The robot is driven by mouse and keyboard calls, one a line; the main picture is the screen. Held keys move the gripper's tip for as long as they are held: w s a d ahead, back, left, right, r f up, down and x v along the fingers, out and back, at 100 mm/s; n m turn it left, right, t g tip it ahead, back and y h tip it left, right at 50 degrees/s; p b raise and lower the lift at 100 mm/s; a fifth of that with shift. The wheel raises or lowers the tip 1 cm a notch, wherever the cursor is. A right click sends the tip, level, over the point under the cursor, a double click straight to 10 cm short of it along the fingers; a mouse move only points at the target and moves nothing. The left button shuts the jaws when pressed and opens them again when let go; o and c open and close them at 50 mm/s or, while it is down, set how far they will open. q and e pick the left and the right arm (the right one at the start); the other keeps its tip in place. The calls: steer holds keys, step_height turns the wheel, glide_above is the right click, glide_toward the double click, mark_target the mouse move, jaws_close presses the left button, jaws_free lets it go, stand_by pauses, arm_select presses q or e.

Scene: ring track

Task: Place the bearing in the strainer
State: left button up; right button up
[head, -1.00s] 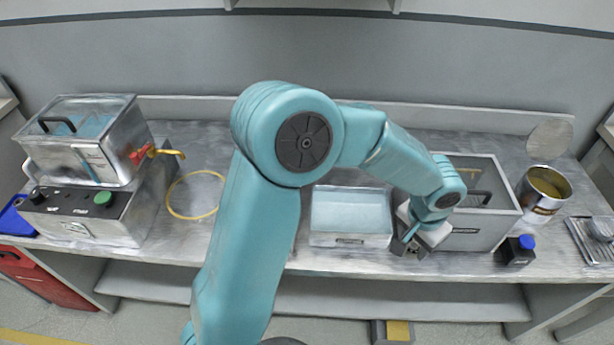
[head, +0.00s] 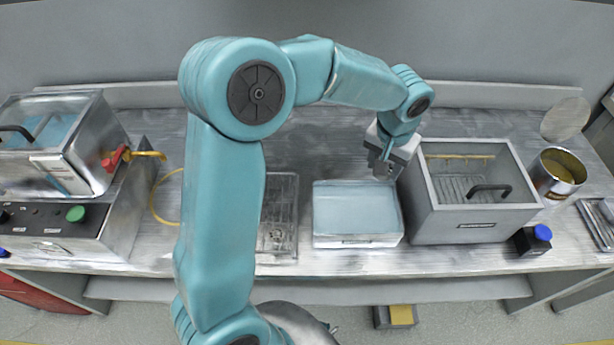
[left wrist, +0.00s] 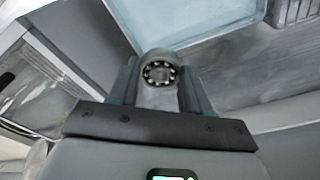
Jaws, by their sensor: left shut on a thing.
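The bearing (left wrist: 160,72), a small metal ring with balls showing, sits between the fingertips of my left gripper (head: 383,169) in the left wrist view. That gripper is shut on it and hangs above the bench, behind the blue-topped tray and left of the open grey box. The bearing is too small to make out in the head view. The open grey box (head: 470,222) holds a slotted metal rack (head: 462,187) that looks like the strainer, though I cannot be sure. My right gripper is not in view.
A blue-topped shallow tray (head: 357,212) stands left of the grey box. A clear tray (head: 277,222) is partly behind my arm. A metal machine (head: 75,195) stands at the left.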

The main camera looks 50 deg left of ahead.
arm_select(q)
steer(key=s+a+r+n+b, duration=0.15)
steer(key=a+r+n, duration=0.3)
steer(key=a, duration=0.55)
step_height(320, 180, down, 14)
steer(key=shift+w+f+b, duration=0.1)
steer(key=shift+b, duration=0.55)
step_height(320, 180, down, 5)
steer(key=shift+w+a, duration=0.1)
steer(key=shift+b, duration=0.3)
steer(key=o, duration=1.1)
steer(key=shift+f, duration=0.1)
steer(key=shift+o, duration=0.2)
